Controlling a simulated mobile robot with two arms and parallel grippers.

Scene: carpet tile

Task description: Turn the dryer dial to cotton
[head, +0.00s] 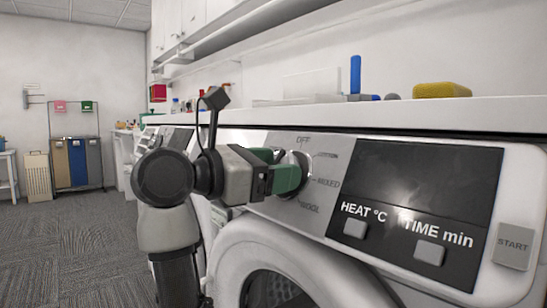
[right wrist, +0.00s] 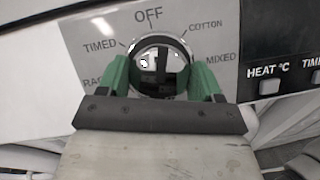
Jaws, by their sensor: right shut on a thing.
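The dryer dial (right wrist: 160,66) is a round, shiny chrome knob on the grey panel. Its face shows in the right wrist view, with OFF above it, COTTON at upper right, MIXED at right and TIMED at left. In the head view the dial (head: 303,163) is partly behind my gripper. My right gripper (head: 288,176) has green fingers, shut on the dial. In the right wrist view the fingers of the gripper (right wrist: 161,80) press the dial's left and right sides. Reflections cover the face, so I cannot tell which label it points to. My left gripper is not in view.
A dark display panel (head: 430,180) with HEAT and TIME buttons and a START button (head: 513,246) lie right of the dial. The round dryer door (head: 300,262) is below. A counter above holds a yellow sponge (head: 441,90) and a blue item (head: 355,75).

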